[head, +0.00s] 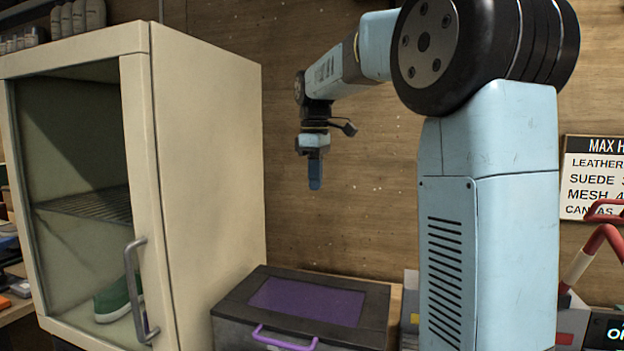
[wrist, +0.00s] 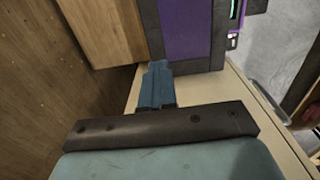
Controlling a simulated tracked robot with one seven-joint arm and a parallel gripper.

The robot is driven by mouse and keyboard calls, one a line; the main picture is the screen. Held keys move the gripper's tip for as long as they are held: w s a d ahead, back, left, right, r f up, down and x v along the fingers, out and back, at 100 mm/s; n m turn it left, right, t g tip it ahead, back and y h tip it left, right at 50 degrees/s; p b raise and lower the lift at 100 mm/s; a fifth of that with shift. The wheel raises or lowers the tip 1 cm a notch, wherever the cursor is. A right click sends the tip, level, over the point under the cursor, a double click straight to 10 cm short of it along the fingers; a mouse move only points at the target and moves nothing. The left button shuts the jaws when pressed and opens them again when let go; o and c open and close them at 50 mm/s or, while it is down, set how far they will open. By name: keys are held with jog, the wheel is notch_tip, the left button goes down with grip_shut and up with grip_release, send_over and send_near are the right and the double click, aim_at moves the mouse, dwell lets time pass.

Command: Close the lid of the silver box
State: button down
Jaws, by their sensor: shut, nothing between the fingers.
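The box (head: 355,295) is dark grey rather than bright silver, with a purple panel on its lid and a purple handle (head: 284,340) at the front. Its lid lies flat on top and looks shut; the box's lower front is cut off by the picture edge. My gripper (head: 315,186) is shut and empty, pointing down in the air above the box, clear of it. In the wrist view my blue fingers (wrist: 157,84) are together, and part of the box (wrist: 188,30) shows beyond them.
A cream cabinet (head: 205,170) stands left of the box, with a grey door handle and a green shoe (head: 118,298) inside. A wooden wall (head: 350,225) is behind.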

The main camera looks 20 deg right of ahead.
jog(key=c, duration=1.8)
grip_release()
jog(key=o, duration=0.6)
jog(key=shift+o, duration=0.2)
notch_tip(320, 180, up, 14)
jog(key=shift+a+f, duration=0.15)
jog(key=shift+s, duration=0.15)
jog(key=s+f+m+t, duration=0.5)
jog(key=s+f+m, duration=0.5)
jog(key=s+f, duration=1.7)
jog(key=shift+s+a+f+m, duration=0.15)
jog(key=shift+a+m, duration=0.05)
jog(key=shift+m, duration=0.2)
